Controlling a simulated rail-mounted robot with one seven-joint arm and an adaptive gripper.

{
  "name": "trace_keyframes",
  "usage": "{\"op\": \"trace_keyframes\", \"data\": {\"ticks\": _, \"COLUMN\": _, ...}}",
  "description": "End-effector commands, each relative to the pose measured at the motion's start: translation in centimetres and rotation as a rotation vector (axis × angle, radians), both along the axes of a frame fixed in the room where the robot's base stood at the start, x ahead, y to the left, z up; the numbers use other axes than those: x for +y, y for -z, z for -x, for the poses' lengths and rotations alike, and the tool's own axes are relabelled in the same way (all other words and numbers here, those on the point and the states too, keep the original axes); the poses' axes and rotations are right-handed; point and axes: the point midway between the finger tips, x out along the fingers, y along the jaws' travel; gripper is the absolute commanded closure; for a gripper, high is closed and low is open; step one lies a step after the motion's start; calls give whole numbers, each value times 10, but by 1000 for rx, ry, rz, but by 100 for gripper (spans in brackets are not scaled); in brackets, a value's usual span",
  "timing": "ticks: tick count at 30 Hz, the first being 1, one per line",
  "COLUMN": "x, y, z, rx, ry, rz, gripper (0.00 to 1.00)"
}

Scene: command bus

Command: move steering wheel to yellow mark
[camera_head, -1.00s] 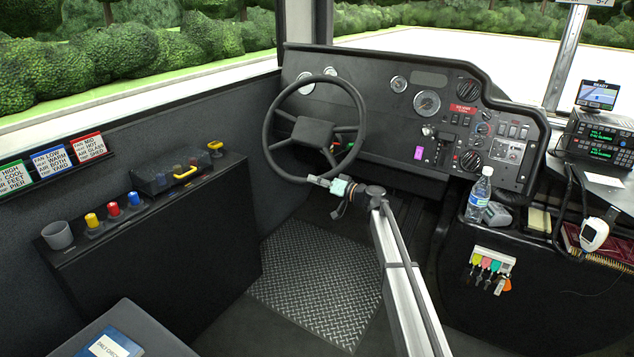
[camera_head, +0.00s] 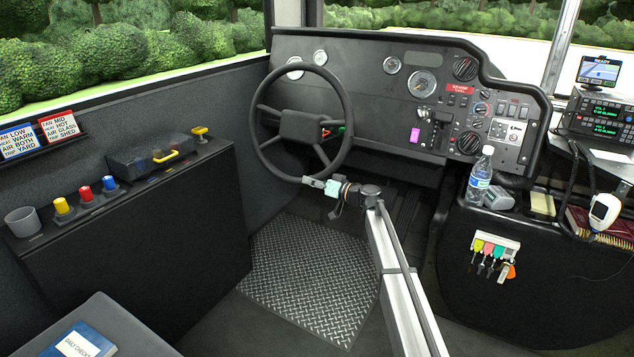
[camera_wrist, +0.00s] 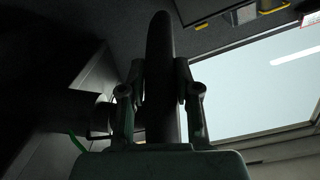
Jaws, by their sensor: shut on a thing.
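The black steering wheel (camera_head: 254,121) stands in front of the dashboard in the head view, its square hub (camera_head: 302,125) in the middle. My gripper (camera_head: 313,182) is shut on the lower rim of the wheel. In the wrist view the dark rim (camera_wrist: 160,75) runs between my gripper's two fingers (camera_wrist: 160,92).
The dashboard (camera_head: 385,140) lies close behind the wheel. A side console (camera_head: 130,240) with coloured knobs stands at the left. A water bottle (camera_head: 479,178) stands on the right console. The treadplate floor (camera_head: 310,280) below the wheel is clear.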

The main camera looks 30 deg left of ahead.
Motion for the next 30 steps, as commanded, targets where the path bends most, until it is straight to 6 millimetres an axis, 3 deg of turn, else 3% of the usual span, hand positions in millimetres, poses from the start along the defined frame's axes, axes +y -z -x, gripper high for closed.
{"op": "trace_keyframes", "data": {"ticks": 6, "x": 1, "y": -2, "z": -2, "rx": 2, "ry": 6, "rz": -3, "gripper": 100}}
{"op": "trace_keyframes", "data": {"ticks": 7, "x": 1, "y": -2, "z": -2, "rx": 3, "ry": 6, "rz": -3, "gripper": 65}}
{"op": "trace_keyframes", "data": {"ticks": 9, "x": 1, "y": -2, "z": -2, "rx": 3, "ry": 4, "rz": -3, "gripper": 43}}
{"op": "trace_keyframes", "data": {"ticks": 22, "x": -7, "y": -2, "z": 0, "rx": 2, "ry": 3, "rz": -3, "gripper": 43}}
{"op": "trace_keyframes", "data": {"ticks": 30, "x": -50, "y": -3, "z": 3, "rx": 2, "ry": 4, "rz": -3, "gripper": 43}}
